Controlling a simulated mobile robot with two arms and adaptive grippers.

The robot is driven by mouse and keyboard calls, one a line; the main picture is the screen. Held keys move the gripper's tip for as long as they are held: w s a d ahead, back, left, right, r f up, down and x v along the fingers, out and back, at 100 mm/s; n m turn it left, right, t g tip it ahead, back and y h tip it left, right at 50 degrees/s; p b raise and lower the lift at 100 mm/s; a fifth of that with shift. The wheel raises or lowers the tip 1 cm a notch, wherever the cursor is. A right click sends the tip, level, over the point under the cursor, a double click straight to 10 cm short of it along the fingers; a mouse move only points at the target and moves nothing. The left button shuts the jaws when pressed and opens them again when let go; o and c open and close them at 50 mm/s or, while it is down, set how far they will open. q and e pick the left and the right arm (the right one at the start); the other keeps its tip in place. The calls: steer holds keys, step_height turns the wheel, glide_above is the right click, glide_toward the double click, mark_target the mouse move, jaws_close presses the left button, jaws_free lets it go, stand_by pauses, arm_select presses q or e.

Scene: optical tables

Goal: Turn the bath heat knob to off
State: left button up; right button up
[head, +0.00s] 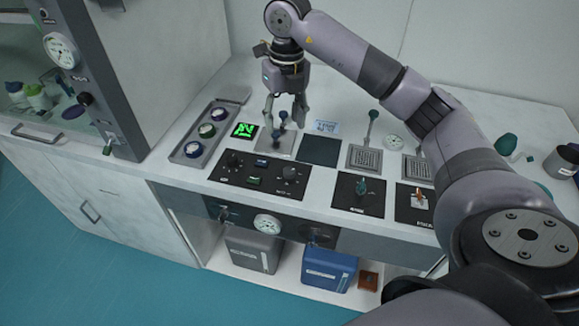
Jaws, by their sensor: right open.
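My right gripper (284,121) points down over a light square plate (276,148) on the bench top. Its fingers are apart, around or just above a small dark-blue knobbed part that stands on this plate; I cannot tell if they touch it. In front of the plate is a black control panel with a left dark knob (233,160) and a right dark knob (290,173), with small lit displays between them. The labels are too small to read, so I cannot tell which knob is the bath heat knob. My left gripper is not in view.
A grey tray (176,152) with several round-topped items and a green display (244,130) lie left of the gripper.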

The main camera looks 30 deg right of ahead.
steer(key=d, duration=0.1)
steer(key=p, duration=0.3)
glide_toward(289, 170)
step_height(289, 170, down, 9)
steer(key=shift+w+a, duration=0.1)
steer(key=shift+a, duration=0.05)
jaws_close()
stand_by(0.5)
